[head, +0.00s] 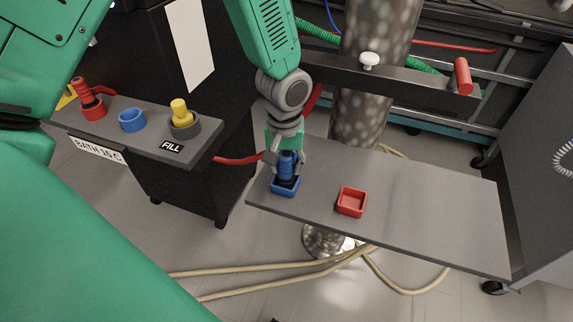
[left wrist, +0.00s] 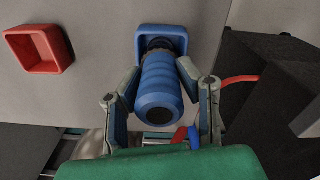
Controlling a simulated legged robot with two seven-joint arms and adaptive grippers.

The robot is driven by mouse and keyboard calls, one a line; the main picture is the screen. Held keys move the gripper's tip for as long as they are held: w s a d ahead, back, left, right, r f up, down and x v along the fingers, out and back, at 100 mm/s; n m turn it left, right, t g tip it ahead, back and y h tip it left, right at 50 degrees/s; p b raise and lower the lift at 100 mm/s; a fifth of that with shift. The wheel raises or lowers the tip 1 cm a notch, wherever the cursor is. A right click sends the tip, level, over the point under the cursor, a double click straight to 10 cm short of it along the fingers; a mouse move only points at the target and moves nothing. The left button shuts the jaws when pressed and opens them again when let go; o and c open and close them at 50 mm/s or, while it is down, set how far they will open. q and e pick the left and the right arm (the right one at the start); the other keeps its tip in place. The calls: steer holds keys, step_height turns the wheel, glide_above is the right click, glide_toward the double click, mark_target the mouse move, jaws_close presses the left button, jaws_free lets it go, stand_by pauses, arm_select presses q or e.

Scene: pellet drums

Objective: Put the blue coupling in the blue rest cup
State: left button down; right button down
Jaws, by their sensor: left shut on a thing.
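The blue coupling (head: 286,166) is a ridged cylinder with a dark lower end, upright on the right-hand grey shelf. My left gripper (head: 285,158) is shut on it from above, with one finger on each side. The coupling (left wrist: 160,92) also shows between the fingers in the left wrist view. Its lower end is at the square blue rest cup (head: 285,190), within the rim as far as I can see. The cup (left wrist: 144,33) is partly hidden behind the coupling in the left wrist view, so I cannot tell whether the coupling touches its floor. My right gripper is not in view.
An empty red square cup (head: 352,201) stands right of the blue one. The shelf (head: 430,215) is clear farther right. The left bench holds a red coupling (head: 82,90) in a red ring, an empty blue ring (head: 132,119) and a yellow coupling (head: 180,112) in a dark ring.

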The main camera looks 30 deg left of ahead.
arm_select(q)
steer(key=shift+s+a, duration=0.1)
steer(key=c, duration=1.1)
jaws_free()
steer(key=shift+c, duration=0.2)
steer(key=shift+d+r, duration=0.15)
steer(key=shift+d, duration=0.05)
step_height(320, 180, up, 12)
steer(key=shift+a+p, duration=0.15)
steer(key=shift+p, duration=1.05)
steer(key=s+f+m, duration=0.1)
steer(key=s+f, duration=0.2)
steer(key=f, duration=0.2)
steer(key=s+f+m, duration=0.1)
steer(key=s+f, duration=0.2)
steer(key=f, duration=0.2)
steer(key=s+f, duration=0.3)
steer(key=f, duration=0.3)
steer(key=shift+s+d+m, duration=0.3)
steer(key=shift+d+m, duration=0.05)
steer(key=shift+m, duration=0.05)
steer(key=s+a+f+m, duration=0.1)
steer(key=s+f, duration=0.3)
steer(key=s, duration=0.2)
steer(key=s+f+m, duration=0.2)
steer(key=s+f, duration=0.1)
steer(key=s, duration=0.4)
steer(key=shift+a+f, duration=0.35)
steer(key=shift+a, duration=0.05)
